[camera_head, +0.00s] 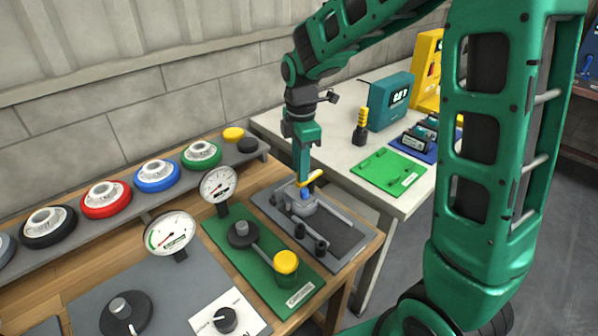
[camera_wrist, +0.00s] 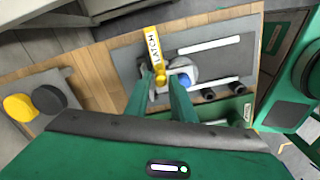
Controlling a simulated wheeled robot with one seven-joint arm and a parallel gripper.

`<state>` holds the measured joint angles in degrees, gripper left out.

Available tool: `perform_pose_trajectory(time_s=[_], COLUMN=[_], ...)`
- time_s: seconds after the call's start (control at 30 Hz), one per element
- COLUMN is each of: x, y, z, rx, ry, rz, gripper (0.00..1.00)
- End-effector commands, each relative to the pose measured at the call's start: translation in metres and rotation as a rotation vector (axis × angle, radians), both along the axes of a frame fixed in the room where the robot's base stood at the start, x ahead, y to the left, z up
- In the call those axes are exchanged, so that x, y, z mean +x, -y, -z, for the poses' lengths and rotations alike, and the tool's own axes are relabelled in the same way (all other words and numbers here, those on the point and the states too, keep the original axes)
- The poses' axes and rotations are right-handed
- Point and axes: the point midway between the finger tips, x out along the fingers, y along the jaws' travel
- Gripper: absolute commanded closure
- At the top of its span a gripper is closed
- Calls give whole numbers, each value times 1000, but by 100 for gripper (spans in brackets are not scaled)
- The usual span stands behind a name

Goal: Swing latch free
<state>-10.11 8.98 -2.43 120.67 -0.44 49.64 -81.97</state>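The yellow latch (camera_wrist: 154,50), marked LATCH, is a bar with a round knob at its near end in the wrist view. In the head view the latch (camera_head: 312,178) lies over the grey fixture plate (camera_head: 345,237), at a small grey housing with a blue part (camera_head: 306,194). My gripper (camera_head: 303,184) points down at the latch. In the wrist view my gripper (camera_wrist: 160,76) has its two fingers apart, one on each side of the knob end. Whether a finger touches the knob cannot be told. The blue part (camera_wrist: 183,80) shows beside the right finger.
Dark posts (camera_head: 321,246) stand on the fixture's near end. A green panel (camera_head: 260,255) with a yellow-capped knob (camera_head: 286,262) lies left of it. Coloured wheels (camera_head: 157,176) line the wall shelf. A white table (camera_head: 340,140) with a green board (camera_head: 388,171) stands behind right.

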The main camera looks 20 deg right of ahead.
Motion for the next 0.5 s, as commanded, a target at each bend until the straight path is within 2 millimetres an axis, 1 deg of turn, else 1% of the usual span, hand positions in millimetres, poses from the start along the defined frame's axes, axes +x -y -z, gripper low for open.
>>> perform_pose_trajectory(time_s=[0.03,0.1,0.2,0.5], x=[-1,0,-1,0], y=[0,0,0,0], z=[6,11,16,17], rx=[0,0,0,0], ry=[-3,-1,-1,0], rz=[0,0,1,1], gripper=[78,78,78,78])
